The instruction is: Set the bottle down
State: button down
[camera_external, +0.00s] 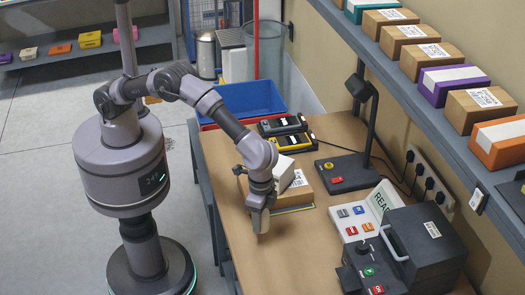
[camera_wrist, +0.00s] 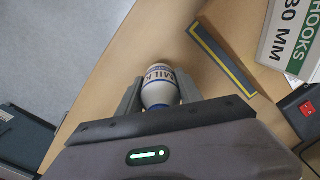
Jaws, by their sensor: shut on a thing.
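The bottle (camera_wrist: 159,85) is white with blue bands and blue lettering that reads like "MILK". In the wrist view it sits between the two grey fingers of my gripper (camera_wrist: 157,92), which is shut on it. In the external view my gripper (camera_external: 261,215) points down over the wooden table (camera_external: 225,180), left of the black machine. The bottle is hard to tell apart from the fingers there. I cannot tell whether its base touches the table top.
A cardboard box (camera_external: 298,188) stands just behind my gripper. A dark bar with a yellow line (camera_wrist: 221,61) lies near the bottle. A black machine (camera_external: 410,250), a small button panel (camera_external: 357,222) and a lamp (camera_external: 345,172) stand to the right. Bare table lies around the gripper.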

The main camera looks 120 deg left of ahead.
jog(key=w, duration=0.4)
jog(key=shift+w+d+f, duration=0.1)
jog(key=shift+w+f, duration=0.1)
jog(key=shift+w, duration=0.2)
notch_tip(320, 180, down, 4)
jog(key=shift+r+b, duration=0.15)
jog(key=shift+b, duration=0.6)
jog(key=shift+r, duration=0.15)
jog(key=c, duration=0.8)
grip_release()
